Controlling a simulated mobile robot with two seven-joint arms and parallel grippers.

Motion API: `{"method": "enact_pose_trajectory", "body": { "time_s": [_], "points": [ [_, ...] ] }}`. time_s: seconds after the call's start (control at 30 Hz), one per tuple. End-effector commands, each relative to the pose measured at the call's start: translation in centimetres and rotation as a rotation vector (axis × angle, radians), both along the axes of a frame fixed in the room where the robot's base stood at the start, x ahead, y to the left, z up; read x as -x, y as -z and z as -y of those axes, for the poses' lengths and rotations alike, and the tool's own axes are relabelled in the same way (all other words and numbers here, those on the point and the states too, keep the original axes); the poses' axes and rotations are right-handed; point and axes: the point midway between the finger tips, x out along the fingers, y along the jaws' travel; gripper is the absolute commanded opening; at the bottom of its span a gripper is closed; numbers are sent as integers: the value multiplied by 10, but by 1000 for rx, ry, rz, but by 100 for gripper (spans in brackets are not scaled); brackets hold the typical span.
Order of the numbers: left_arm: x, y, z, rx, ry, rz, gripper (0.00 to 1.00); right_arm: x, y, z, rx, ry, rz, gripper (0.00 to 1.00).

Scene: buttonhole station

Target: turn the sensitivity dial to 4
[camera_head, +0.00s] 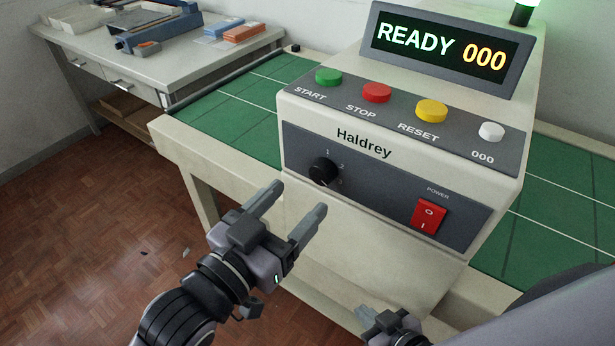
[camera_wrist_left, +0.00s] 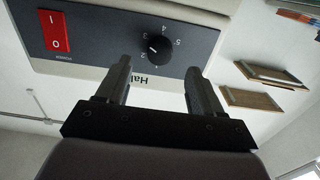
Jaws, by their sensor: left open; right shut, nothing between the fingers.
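The sensitivity dial (camera_head: 323,171) is a round black knob on the dark front panel of the Haldrey machine, below the name. It also shows upside down in the left wrist view (camera_wrist_left: 160,50), ringed by numbers up to 5. Its pale pointer mark seems to lie on the side of 2 and 3; the exact setting is too small to tell. My left gripper (camera_head: 297,199) is open and empty, in front of and below the dial, with its fingers apart from the knob. My right gripper (camera_head: 372,317) is shut and empty at the bottom edge, partly cut off.
A red power switch (camera_head: 429,216) is right of the dial. Green, red, yellow and white buttons line the sloped top, under a display (camera_head: 446,47) reading READY 000. A green mat (camera_head: 235,116) surrounds the machine. A side table (camera_head: 110,55) with trays stands back left.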

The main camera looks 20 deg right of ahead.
Motion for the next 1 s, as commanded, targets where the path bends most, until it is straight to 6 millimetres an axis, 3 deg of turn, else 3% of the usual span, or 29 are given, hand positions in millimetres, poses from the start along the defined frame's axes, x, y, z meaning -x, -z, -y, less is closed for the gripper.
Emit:
{"method": "enact_pose_trajectory", "body": {
  "time_s": [0.4,0.8,1.0],
  "points": [
    [-31,-1,40,2,-1,1,67,0,0,1,2,0,2,0],
    [-35,0,45,1,-1,1,67,0,0,2,3,0,2,0],
    [-35,0,45,1,-1,1,11,0,0,2,3,1,1,0]
  ]
}}
